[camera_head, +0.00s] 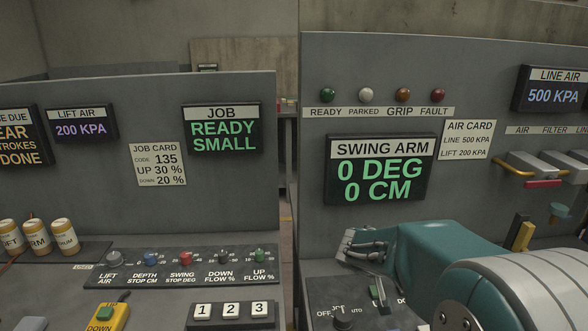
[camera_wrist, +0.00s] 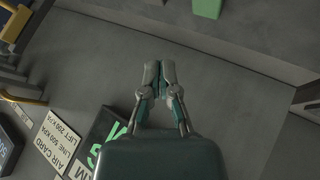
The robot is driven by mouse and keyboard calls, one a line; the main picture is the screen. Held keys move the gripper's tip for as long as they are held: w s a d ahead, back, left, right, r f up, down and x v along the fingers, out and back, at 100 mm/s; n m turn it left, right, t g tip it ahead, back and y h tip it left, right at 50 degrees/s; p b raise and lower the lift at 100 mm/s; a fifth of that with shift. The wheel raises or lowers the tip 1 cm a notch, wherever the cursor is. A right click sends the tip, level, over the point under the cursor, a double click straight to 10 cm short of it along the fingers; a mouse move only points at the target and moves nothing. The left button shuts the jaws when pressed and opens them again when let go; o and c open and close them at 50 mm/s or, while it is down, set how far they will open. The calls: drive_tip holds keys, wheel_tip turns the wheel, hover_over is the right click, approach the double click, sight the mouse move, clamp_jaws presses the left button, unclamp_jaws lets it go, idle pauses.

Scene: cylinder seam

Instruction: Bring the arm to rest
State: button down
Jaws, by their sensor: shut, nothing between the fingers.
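My gripper (camera_wrist: 160,72) is in the wrist view, with its two fingers close together, shut and empty. In the head view my teal arm reaches in from the lower right, and my gripper (camera_head: 360,248) is in front of the right panel, below the swing arm display (camera_head: 380,172). That display reads 0 DEG and 0 CM. In the wrist view the fingers are over a bare grey surface, and part of the display (camera_wrist: 112,135) shows near them. Any contact with the panel cannot be told.
A mode knob (camera_head: 343,318) is below my gripper. Air filters (camera_head: 535,165) and a yellow handle are at right. The left console has several knobs (camera_head: 185,257), numbered buttons (camera_head: 231,310), canisters (camera_head: 37,236) and a yellow pendant (camera_head: 108,316). A gap separates the two panels.

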drive_tip(key=s+a+r+y, duration=0.2)
drive_tip(key=s+a, duration=0.1)
drive_tip(key=s, duration=0.5)
drive_tip(key=s+a+r+y, duration=0.2)
drive_tip(key=s+a+r, duration=0.1)
drive_tip(key=s, duration=0.6)
drive_tip(key=s+a+r+n+y, duration=0.1)
drive_tip(key=s+a, duration=0.3)
drive_tip(key=s, duration=0.4)
drive_tip(key=shift+s+a+r+y, duration=0.2)
drive_tip(key=shift+s+r+y, duration=0.05)
drive_tip(key=shift+r+y, duration=0.6)
